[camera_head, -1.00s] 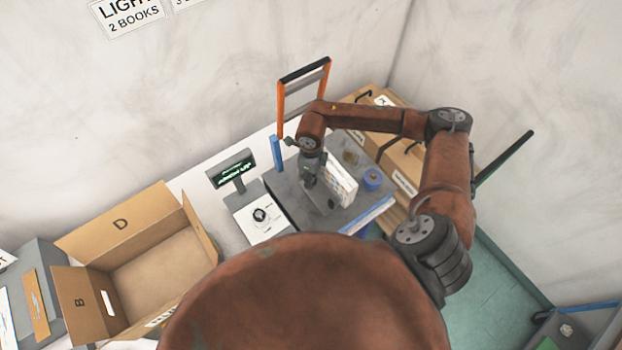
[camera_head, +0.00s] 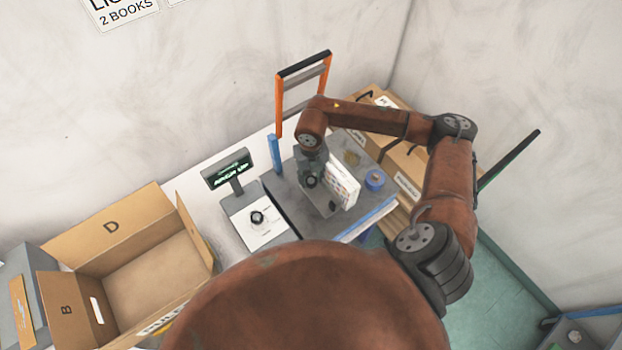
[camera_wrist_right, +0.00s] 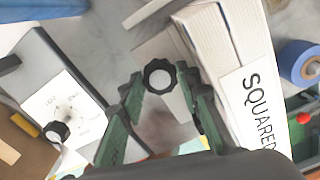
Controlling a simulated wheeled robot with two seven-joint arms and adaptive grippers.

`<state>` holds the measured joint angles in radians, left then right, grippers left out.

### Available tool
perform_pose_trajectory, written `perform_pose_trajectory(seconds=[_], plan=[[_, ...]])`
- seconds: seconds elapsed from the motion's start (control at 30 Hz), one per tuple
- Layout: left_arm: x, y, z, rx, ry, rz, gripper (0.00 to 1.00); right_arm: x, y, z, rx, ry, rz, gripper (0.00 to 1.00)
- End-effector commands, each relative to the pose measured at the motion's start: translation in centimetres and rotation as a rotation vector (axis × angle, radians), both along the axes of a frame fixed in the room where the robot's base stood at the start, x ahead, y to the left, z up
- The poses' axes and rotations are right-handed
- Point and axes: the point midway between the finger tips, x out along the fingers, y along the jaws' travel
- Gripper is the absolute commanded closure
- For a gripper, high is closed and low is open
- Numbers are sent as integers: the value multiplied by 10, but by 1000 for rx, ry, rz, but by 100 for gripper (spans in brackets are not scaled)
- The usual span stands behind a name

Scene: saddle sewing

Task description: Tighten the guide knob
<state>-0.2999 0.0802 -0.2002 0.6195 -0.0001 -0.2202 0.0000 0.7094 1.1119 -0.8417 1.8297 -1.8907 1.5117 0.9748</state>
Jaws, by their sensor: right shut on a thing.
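The guide knob (camera_wrist_right: 159,76) is black and lobed with a pale round centre. In the right wrist view it sits between the green fingers of my right gripper (camera_wrist_right: 160,88), which is shut on it. In the head view my right gripper (camera_head: 311,178) is low over the grey bench, just left of a white stack; its fingertips are small and partly hidden there. A pale metal plate shows below the knob in the wrist view. My left gripper is not in view.
The white stack (camera_head: 344,188), labelled "SQUARED" in the wrist view (camera_wrist_right: 248,105), stands close beside the right gripper. A blue tape roll (camera_head: 374,180) is right of it. A white dial unit (camera_head: 262,236) with a display (camera_head: 229,168) and an open carton (camera_head: 150,270) are left.

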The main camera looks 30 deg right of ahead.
Motion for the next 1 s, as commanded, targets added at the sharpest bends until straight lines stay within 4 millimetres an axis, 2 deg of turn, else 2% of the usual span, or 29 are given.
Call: perform_pose_trajectory(seconds=[0.2, 0.5, 1.0], plan=[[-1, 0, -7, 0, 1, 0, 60, 0, 0, -1, 0, -2, -188, 93], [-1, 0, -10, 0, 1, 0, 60, 0, 0, 0, -1, -2, -377, 93], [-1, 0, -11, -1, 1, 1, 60, 1, -1, 1, -1, -3, -474, 93]])
